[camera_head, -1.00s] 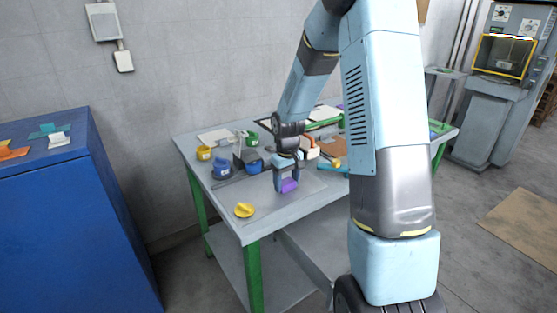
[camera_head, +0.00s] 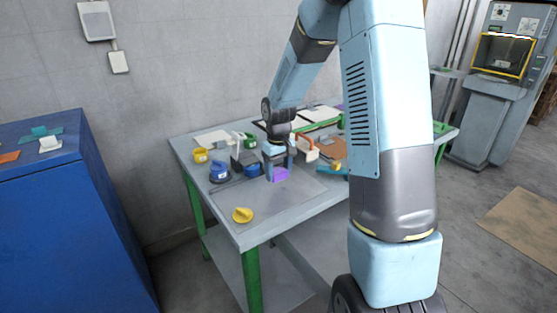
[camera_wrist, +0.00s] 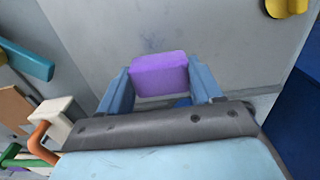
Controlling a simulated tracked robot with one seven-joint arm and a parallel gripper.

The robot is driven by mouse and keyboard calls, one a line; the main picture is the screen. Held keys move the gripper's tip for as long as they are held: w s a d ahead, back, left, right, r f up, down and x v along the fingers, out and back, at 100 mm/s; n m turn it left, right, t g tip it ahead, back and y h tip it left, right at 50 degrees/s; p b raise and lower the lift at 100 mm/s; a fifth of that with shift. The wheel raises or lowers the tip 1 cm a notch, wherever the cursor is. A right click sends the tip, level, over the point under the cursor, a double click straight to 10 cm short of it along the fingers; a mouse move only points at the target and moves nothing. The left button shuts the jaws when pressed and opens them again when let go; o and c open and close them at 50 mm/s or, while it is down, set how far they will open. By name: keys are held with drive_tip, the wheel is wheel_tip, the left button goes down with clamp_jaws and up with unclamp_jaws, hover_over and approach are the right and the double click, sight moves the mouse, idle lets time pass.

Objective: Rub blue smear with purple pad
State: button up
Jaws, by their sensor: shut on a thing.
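The purple pad (camera_head: 280,175) is a block held between the fingers of my gripper (camera_head: 278,167), at the grey work plate on the table. In the wrist view the pad (camera_wrist: 160,75) sits between two blue-grey fingers, with the grey plate (camera_wrist: 100,35) beyond it. I cannot tell whether the pad touches the plate.
A yellow knob (camera_head: 242,215) lies at the table's front left corner. Blue (camera_head: 220,172) and yellow (camera_head: 200,155) containers stand at the left. An orange-handled white tool (camera_head: 306,150) is right of my gripper. A blue cabinet (camera_head: 70,220) stands left.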

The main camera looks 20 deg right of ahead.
sight(279, 171)
drive_tip(key=shift+d+r, duration=0.1)
drive_tip(key=shift+r, duration=1.9)
